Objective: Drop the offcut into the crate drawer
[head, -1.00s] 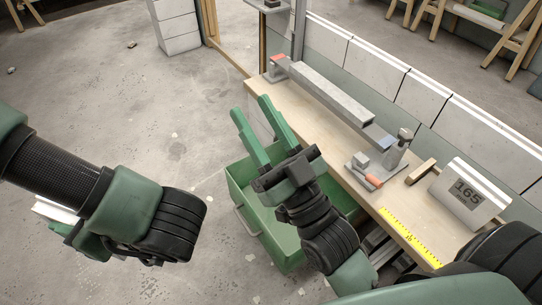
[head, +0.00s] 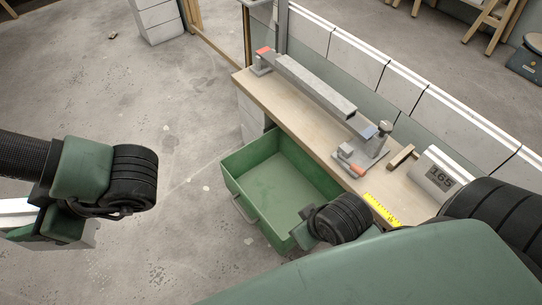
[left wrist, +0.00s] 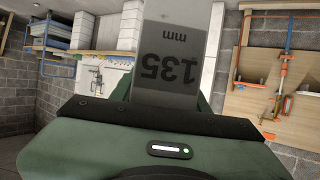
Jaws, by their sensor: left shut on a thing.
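The crate drawer (head: 272,190) is a green open-topped box with a pale handle. It stands out from under the bench in the head view, and its visible floor is bare. My left gripper (head: 55,226) is at the far left of the head view, out over the floor and well left of the drawer. It is shut on the offcut, a grey piece marked "135 mm" (left wrist: 175,55) in the left wrist view. My fingertips are mostly hidden. My right wrist covers the drawer's near right corner; the right gripper itself does not show.
The wooden bench (head: 268,98) carries a long grey bar (head: 315,88), a clamp (head: 362,155), a yellow scale (head: 381,209) and a block reading 165 (head: 437,174). A low pale block wall runs behind it. The floor between my left gripper and the drawer is clear.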

